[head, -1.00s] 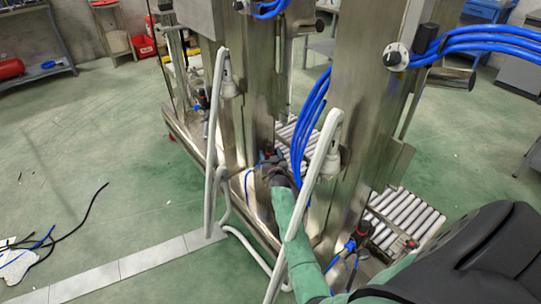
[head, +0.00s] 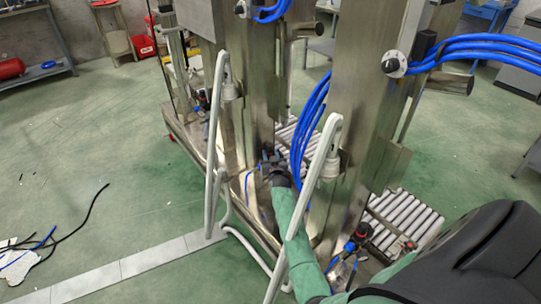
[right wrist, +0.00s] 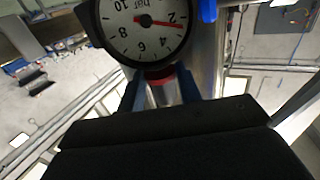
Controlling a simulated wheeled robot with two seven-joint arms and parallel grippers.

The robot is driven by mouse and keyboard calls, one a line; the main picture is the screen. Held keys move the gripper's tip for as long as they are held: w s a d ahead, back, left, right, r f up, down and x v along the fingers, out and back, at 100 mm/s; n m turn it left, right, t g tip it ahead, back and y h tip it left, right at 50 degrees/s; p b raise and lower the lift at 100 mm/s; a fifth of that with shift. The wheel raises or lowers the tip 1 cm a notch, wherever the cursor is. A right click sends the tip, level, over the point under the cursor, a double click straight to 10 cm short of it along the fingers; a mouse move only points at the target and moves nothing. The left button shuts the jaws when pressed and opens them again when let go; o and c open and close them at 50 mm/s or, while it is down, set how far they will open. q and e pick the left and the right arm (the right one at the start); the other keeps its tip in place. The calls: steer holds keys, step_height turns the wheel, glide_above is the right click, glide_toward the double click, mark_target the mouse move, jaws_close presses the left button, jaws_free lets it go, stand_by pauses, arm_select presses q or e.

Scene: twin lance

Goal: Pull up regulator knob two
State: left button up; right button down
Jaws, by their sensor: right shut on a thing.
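My right gripper (head: 271,164) reaches in at the middle machine column, at the regulator there. In the right wrist view its two dark blue fingers (right wrist: 160,92) are shut on a knob (right wrist: 163,94) with a red ring (right wrist: 163,77) above it. A round pressure gauge (right wrist: 146,28), marked in bar, sits just above the fingers, its red needle near 2. In the head view the gripper mostly hides the held knob. Another regulator with a black and red knob (head: 362,230) stands at the right column's foot. My left gripper is not in view.
White tubular lances (head: 215,140) and (head: 305,200) slant down close to my right arm. Blue hoses (head: 310,125) hang beside the middle column. Roller conveyors (head: 405,220) lie behind. Open green floor is at the left.

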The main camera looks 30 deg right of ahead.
steer(key=shift+w+r, duration=0.1)
steer(key=shift+r, duration=0.15)
steer(key=c, duration=0.9)
jaws_free()
steer(key=shift+c, duration=0.2)
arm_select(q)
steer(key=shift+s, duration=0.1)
arm_select(e)
steer(key=shift+f, duration=0.1)
steer(key=shift+s+a, duration=0.15)
steer(key=shift+s, duration=0.25)
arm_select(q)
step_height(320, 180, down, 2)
arm_select(e)
steer(key=v, duration=0.7)
